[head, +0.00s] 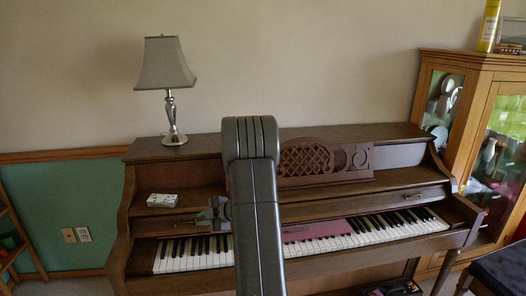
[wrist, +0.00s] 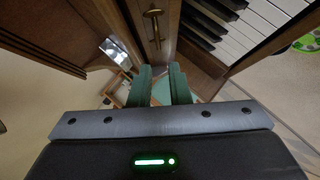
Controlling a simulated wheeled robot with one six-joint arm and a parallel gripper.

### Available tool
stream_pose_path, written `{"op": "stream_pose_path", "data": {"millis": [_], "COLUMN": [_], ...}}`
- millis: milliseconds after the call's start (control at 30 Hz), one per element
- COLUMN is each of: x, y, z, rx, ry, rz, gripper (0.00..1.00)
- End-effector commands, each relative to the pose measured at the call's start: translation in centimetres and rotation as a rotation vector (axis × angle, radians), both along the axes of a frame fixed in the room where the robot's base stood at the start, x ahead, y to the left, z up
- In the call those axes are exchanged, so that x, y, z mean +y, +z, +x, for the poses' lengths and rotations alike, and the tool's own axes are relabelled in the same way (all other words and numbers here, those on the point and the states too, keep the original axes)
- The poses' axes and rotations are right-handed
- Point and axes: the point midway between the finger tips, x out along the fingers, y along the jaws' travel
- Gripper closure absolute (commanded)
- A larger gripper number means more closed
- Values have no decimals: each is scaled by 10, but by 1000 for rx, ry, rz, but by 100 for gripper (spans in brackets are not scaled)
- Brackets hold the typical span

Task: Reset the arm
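My arm (head: 258,205) rises through the middle of the head view and blocks part of the piano (head: 300,205). My gripper (head: 205,216) shows partly behind it, near the left keys; its exact height above them is unclear. In the wrist view, its two green fingers (wrist: 162,72) stand apart with a visible gap and nothing between them. A brass handle (wrist: 153,25) on the piano's wood appears just beyond the fingertips. Black and white keys (wrist: 250,25) run along the upper right of that view. I cannot tell whether the gripper touches the piano.
A lamp (head: 168,85) stands on the piano's top left. A small white patterned item (head: 162,200) lies on the left ledge. A pink strip (head: 317,230) lies by the middle keys. A glass-fronted cabinet (head: 485,110) stands right. The wall space above the piano is clear.

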Motion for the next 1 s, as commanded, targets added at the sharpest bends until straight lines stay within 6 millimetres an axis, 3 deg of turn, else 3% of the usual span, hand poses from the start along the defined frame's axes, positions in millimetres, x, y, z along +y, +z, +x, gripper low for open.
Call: {"op": "stream_pose_path", "data": {"millis": [200,500,1000], "x": [38,75,84], "y": [-24,-47,-53], "z": [13,28,32], "rx": [1,0,-1], "ry": [4,2,-1], "rz": [1,0,1], "gripper": [83,83,83]}}
